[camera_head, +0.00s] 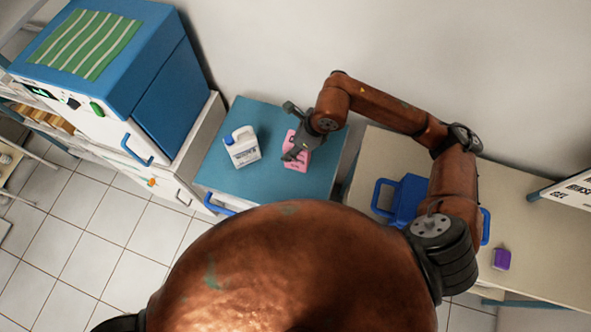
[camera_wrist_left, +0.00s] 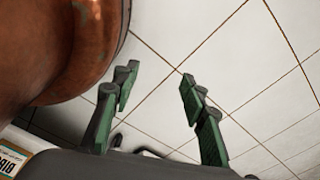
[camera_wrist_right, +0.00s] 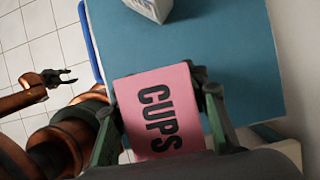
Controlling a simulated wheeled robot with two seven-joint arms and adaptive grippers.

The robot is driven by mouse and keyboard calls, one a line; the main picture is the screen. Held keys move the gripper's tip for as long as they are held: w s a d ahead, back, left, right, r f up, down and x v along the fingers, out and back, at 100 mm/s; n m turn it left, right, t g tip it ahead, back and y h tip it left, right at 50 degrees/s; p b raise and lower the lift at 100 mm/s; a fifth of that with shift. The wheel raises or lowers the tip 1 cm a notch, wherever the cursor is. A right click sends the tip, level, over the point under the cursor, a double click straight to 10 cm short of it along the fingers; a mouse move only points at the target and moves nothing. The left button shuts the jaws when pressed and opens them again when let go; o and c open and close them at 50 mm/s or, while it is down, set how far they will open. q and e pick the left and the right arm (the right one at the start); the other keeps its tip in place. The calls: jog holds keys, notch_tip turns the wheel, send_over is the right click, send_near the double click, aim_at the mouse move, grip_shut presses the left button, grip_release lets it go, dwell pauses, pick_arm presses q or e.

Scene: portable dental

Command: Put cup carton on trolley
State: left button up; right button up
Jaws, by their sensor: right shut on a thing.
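The pink cup carton (camera_head: 297,162), marked CUPS, is at the blue trolley top (camera_head: 318,180), right of a white jug. My right gripper (camera_head: 294,150) is shut on it. In the right wrist view the carton (camera_wrist_right: 158,112) sits between the two fingers of the gripper (camera_wrist_right: 158,90), its lettered face towards the camera. I cannot tell whether its underside touches the trolley top (camera_wrist_right: 240,60). My left gripper (camera_wrist_left: 155,85) is open and empty over the tiled floor in the left wrist view; it is out of the head view.
The white jug (camera_head: 243,148) with a blue cap stands on the trolley left of the carton. A blue and white cabinet (camera_head: 150,90) is at the left. At the right, a beige table (camera_head: 540,245) bears a blue case (camera_head: 405,200) and a purple box (camera_head: 501,259). A wall runs behind.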

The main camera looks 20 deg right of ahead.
aim_at(292, 162)
jog(key=f, duration=0.4)
jog(key=shift+s+f, duration=0.2)
jog(key=shift+f, duration=0.1)
jog(key=shift+w+f, duration=0.1)
jog(key=shift+f, duration=0.25)
notch_tip(292, 162, down, 4)
jog(key=shift+r, duration=0.15)
pick_arm(q)
jog(key=shift+s+d, duration=0.1)
jog(key=shift+s, duration=0.45)
pick_arm(e)
jog(key=shift+f, duration=0.2)
jog(key=shift+f, duration=0.2)
jog(key=o, duration=1.2)
pick_arm(q)
jog(key=shift+s+f, duration=0.15)
jog(key=shift+s, duration=0.05)
pick_arm(e)
jog(key=shift+o, duration=0.3)
